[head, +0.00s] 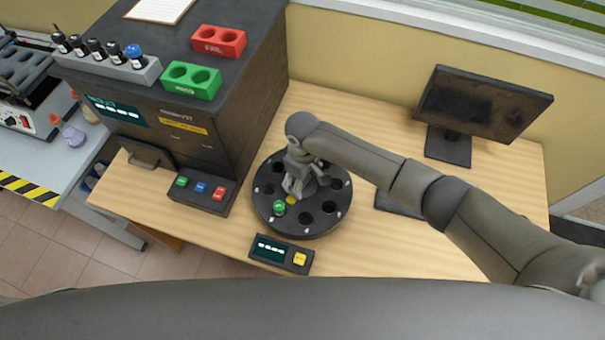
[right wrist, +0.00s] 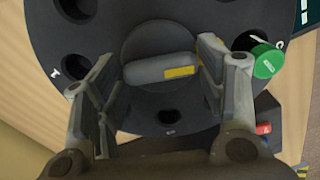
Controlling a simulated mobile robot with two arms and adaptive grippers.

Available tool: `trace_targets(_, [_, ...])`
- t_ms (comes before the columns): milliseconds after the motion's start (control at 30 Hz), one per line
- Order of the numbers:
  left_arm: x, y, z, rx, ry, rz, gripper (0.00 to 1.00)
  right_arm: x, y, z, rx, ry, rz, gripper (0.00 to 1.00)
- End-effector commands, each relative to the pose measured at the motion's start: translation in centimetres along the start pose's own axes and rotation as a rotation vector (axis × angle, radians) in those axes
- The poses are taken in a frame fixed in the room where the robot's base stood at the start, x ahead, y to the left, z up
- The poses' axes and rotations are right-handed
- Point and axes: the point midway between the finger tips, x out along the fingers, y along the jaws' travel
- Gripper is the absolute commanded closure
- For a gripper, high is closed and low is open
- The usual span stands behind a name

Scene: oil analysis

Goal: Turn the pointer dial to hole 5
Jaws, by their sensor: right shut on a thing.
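The pointer dial is a grey bar knob (right wrist: 155,70) with a yellow mark at one end, set in the middle of a round black carousel (head: 320,230). In the right wrist view the yellow end points right, roughly toward a green-capped vial (right wrist: 265,64) in one hole. That vial also shows in the head view (head: 278,208). My right gripper (head: 295,190) reaches down over the carousel's centre. In the right wrist view its fingers (right wrist: 163,75) stand on both sides of the knob, shut on it. Hole labels are too small to read surely. My left gripper is not in view.
A small display box with a yellow button (head: 300,259) sits in front of the carousel. A panel with green, blue and red buttons (head: 201,189) stands left, beside the dark analyser (head: 190,140). A monitor (head: 485,103) stands at right. Wooden table (head: 370,250) is clear at front right.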

Motion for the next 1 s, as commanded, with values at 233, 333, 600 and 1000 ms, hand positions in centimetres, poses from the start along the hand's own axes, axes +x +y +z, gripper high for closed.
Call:
trace_targets(233, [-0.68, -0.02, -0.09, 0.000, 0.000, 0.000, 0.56, -0.07, -0.02, -0.02, 0.061, 0.000, 0.000, 0.60])
trace_targets(333, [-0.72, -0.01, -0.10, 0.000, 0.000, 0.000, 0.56, -0.02, 0.00, -0.01, 0.070, 0.000, 0.001, 0.60])
trace_targets(600, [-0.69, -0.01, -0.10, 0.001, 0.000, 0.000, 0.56, 0.01, 0.03, -0.03, 0.071, 0.000, 0.001, 0.60])
trace_targets(1000, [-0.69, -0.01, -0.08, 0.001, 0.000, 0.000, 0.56, 0.00, 0.03, -0.03, 0.070, 0.001, 0.001, 0.14])
